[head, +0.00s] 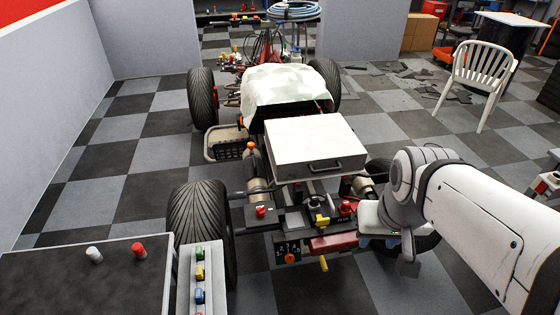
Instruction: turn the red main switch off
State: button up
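The stripped quad stands in the middle of the head view, its near end towards me. Several red parts show there: a small red knob on a box (261,211) at left, a red part (346,208) right of a yellow fitting (321,220), and a red bar (333,243) lower down. I cannot tell for sure which is the main switch, nor its setting. A dark panel with an orange knob (290,257) hangs at the near end. My gripper (408,265) points down to the right of these parts, apart from them. Its fingers are too unclear to read.
A dark table (90,285) with a white and a red cylinder (138,249) stands at left front, beside a rail of coloured buttons (200,272). The quad's near left tyre (200,225) is close by. A white chair (483,75) and floor debris lie far right.

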aim_at(260, 211)
jog(key=u, duration=0.15)
jog(key=i, duration=0.9)
jog(key=z, duration=0.05)
